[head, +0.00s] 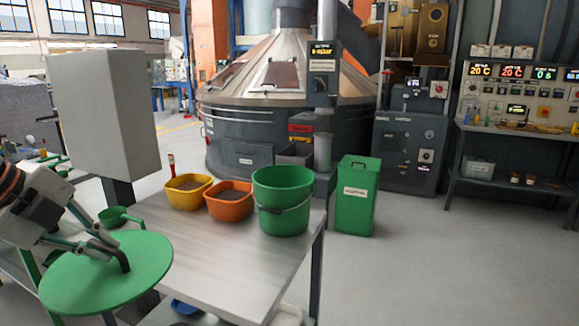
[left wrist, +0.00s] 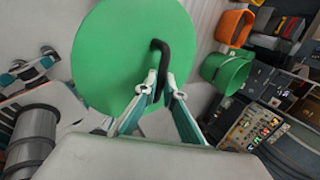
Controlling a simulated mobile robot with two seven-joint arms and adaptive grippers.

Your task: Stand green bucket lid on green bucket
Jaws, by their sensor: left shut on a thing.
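The green bucket lid (head: 90,278) is a round flat disc with a dark bent handle (head: 122,258). It is held in the air at the lower left of the head view, left of the table, roughly level. My left gripper (head: 112,246) is shut on the handle; the left wrist view shows the fingers (left wrist: 163,92) on it and the lid (left wrist: 120,50) beyond. The green bucket (head: 284,202) stands upright and open-topped at the table's right end. It also shows in the left wrist view (left wrist: 226,72), apart from the lid. My right gripper is in neither view.
On the metal table (head: 225,245), a yellow tub (head: 188,194) and an orange tub (head: 229,203) stand left of the bucket. A grey box on a post (head: 105,110) rises behind the lid. A green bin (head: 356,200) stands on the floor. The table's front is clear.

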